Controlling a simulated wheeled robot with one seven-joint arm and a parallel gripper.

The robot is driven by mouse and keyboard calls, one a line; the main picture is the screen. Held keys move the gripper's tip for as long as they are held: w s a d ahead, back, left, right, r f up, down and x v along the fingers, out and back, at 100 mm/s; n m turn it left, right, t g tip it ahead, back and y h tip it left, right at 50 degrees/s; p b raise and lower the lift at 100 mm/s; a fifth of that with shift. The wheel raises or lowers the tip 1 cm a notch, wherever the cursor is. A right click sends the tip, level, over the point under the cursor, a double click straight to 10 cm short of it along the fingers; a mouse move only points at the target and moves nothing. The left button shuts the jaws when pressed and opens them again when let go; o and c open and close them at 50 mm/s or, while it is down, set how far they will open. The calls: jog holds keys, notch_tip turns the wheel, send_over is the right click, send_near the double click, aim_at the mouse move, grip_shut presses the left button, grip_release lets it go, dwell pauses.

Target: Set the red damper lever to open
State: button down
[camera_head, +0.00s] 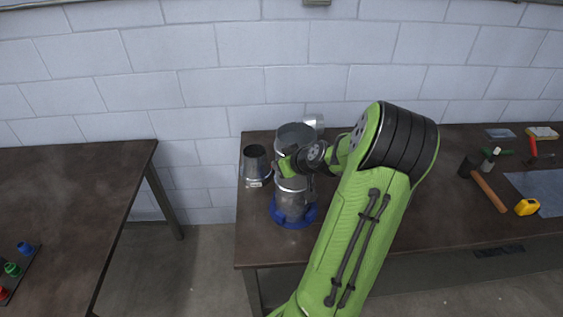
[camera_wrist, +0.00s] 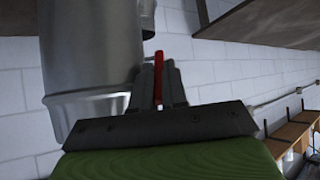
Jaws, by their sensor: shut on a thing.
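The red damper lever (camera_wrist: 158,68) shows in the wrist view as a narrow upright red strip beside the metal duct (camera_wrist: 90,60). My gripper (camera_wrist: 158,80) is shut on the lever, with its two dark fingers on either side of it. In the head view the grey duct (camera_head: 292,196) stands upright in a blue ring base (camera_head: 293,217) on the right table. My green arm reaches across to the duct from the right, and my wrist hides part of it. The lever is hidden in the head view, and I cannot tell its setting.
A grey metal reducer (camera_head: 256,163) stands close left of the duct. On the right table (camera_head: 400,222) lie a hammer (camera_head: 488,191), a yellow tape measure (camera_head: 527,207) and a small bottle (camera_head: 490,160). A floor gap separates it from the left table (camera_head: 75,200).

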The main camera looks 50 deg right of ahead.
jog(key=c, duration=1.4)
grip_release()
jog(key=shift+c, duration=0.2)
jog(key=shift+s, duration=0.1)
jog(key=v, duration=1.5)
jog(key=shift+s+r, duration=0.25)
jog(key=shift+r, duration=0.05)
